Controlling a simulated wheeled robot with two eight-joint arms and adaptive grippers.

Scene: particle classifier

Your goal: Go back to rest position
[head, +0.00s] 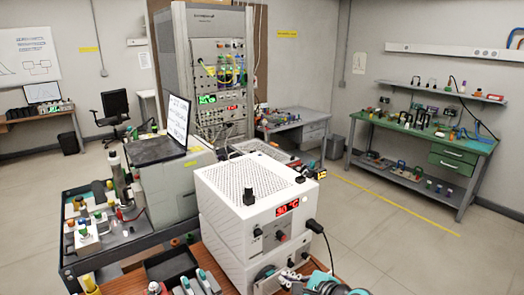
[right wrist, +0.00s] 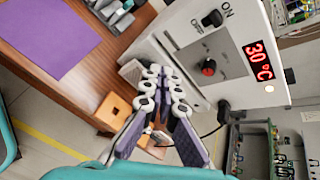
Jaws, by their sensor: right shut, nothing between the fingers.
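My right gripper (right wrist: 162,76) is shut and empty in the right wrist view, its fingertips close together in front of the white device. It also shows at the bottom edge of the head view (head: 291,279), low beside the device's front, partly cut off. The white device (head: 228,184) is a stacked box with a perforated top and black knobs. In the wrist view its panel (right wrist: 200,30) has a red button, an ON/OFF switch and a red display reading 30 °C. I cannot tell if the fingers touch the device. My left gripper is not in view.
A wooden table edge (right wrist: 85,75) with a purple mat (right wrist: 45,35) lies left in the wrist view.

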